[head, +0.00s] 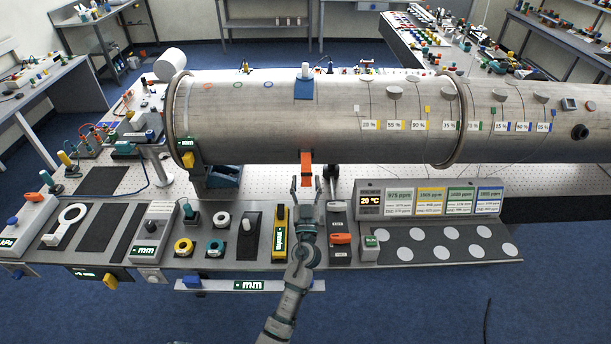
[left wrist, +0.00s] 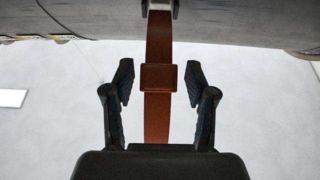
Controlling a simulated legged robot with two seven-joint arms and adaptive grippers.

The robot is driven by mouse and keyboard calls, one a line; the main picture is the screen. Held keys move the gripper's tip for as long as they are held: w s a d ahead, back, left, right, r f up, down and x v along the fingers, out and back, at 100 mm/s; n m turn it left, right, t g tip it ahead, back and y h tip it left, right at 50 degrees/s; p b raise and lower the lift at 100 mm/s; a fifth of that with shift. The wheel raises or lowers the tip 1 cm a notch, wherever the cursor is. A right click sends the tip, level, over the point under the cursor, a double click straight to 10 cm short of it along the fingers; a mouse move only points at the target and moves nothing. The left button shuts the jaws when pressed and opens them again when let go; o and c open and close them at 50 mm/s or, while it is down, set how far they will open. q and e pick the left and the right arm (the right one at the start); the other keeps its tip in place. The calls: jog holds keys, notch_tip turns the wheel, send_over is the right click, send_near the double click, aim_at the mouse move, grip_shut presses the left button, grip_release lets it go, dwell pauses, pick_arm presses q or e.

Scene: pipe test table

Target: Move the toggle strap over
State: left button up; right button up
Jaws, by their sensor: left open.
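An orange strap (head: 306,160) hangs below the big grey pipe (head: 260,115) in the head view. In the left wrist view it is a brown-orange band (left wrist: 158,50) hanging from a metal fitting (left wrist: 160,5) at the pipe, with a square slider (left wrist: 158,77) partway along. My left gripper (head: 306,185) is open just below the strap in the head view. In the left wrist view the strap runs between the open fingers of the left gripper (left wrist: 160,88), with gaps on both sides. The strap's lower end is hidden behind the gripper body. My right gripper is not in view.
A blue patch (head: 304,89) with a white knob sits on top of the pipe above the strap. A panel with dials, rings and a yellow tool (head: 280,232) lies in front. A display block (head: 430,197) stands to the right. Blue floor is clear in front.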

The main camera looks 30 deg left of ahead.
pick_arm(q)
jog(key=shift+w+a+r, duration=0.15)
jog(key=shift+w+r, duration=0.05)
jog(key=shift+w, duration=0.25)
grip_shut()
jog(key=shift+r, duration=0.2)
